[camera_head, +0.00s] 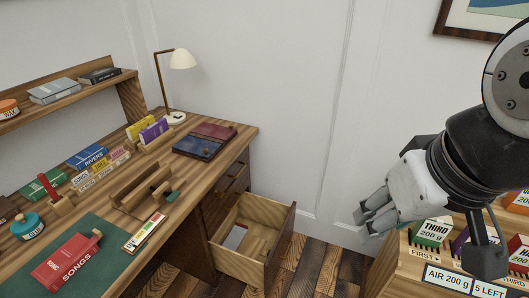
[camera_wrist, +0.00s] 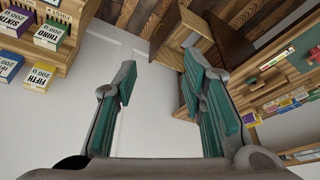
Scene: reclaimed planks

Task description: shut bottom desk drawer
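The bottom desk drawer (camera_head: 283,250) is pulled out from the right end of the wooden desk (camera_head: 245,140). It holds a flat grey-white item (camera_head: 235,236) with a reddish edge. My gripper (camera_head: 368,218) is to the right of the drawer, apart from it, above the floor and near the wooden rack. In the wrist view my gripper (camera_wrist: 160,66) has its two teal-padded fingers spread with nothing between them. The open drawer (camera_wrist: 172,47) shows beyond the fingertips there, partly behind the right finger. The drawers above it look closed.
A wooden rack (camera_head: 410,262) with small coloured boxes stands at the lower right, close under my gripper. A white wall (camera_head: 310,100) runs behind. Plank floor (camera_head: 322,268) shows between drawer and rack. The desk top carries books, a lamp (camera_head: 180,62) and small holders.

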